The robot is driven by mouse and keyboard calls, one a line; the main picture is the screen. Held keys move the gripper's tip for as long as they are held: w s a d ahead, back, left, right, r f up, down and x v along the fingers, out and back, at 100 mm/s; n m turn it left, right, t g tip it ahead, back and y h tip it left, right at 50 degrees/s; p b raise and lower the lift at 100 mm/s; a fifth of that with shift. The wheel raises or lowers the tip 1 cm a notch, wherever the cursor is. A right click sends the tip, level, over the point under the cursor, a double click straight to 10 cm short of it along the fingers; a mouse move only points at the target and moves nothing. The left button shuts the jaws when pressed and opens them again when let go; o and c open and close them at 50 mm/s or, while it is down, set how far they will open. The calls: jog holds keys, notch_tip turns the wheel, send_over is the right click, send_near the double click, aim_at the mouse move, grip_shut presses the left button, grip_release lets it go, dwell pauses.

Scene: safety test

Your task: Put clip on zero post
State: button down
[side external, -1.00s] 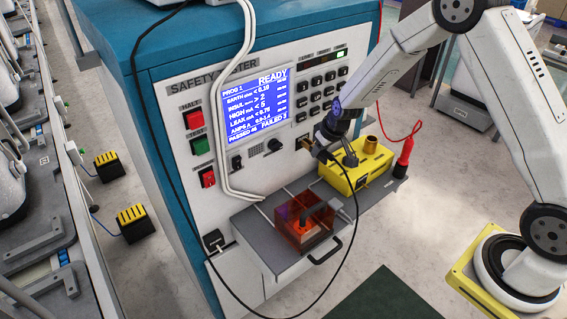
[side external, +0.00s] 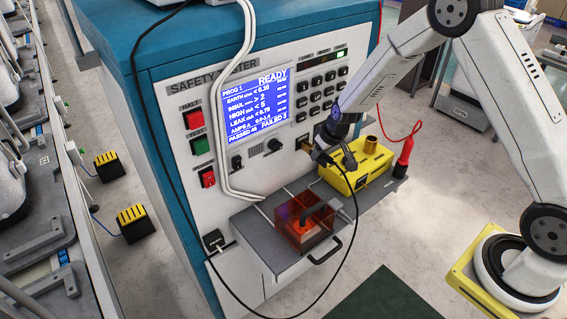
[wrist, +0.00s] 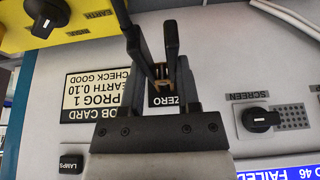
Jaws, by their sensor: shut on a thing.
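My gripper (wrist: 158,85) is shut on the black clip (wrist: 170,40) and holds it close to the tester's front panel. In the wrist view a small brass piece (wrist: 162,72) shows between the clip's dark arms, just above the ZERO label (wrist: 172,100). I cannot tell whether it is the post or part of the clip, or whether they touch. In the side external view my gripper (side external: 322,150) is against the panel, left of the yellow box, and largely hides the clip and post. A black cable (side external: 352,240) loops below.
The yellow box (side external: 362,172) with a brass cylinder (side external: 370,145) stands on the grey shelf close to my gripper. An orange clear box (side external: 303,228) sits in front. A red probe (side external: 404,152) stands at the right. The SCREEN knob (wrist: 262,120) sticks out nearby.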

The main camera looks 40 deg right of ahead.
jog(key=shift+c, duration=1.2)
grip_release()
jog(key=shift+r, duration=0.1)
jog(key=shift+v, duration=3.8)
jog(key=shift+s, duration=0.1)
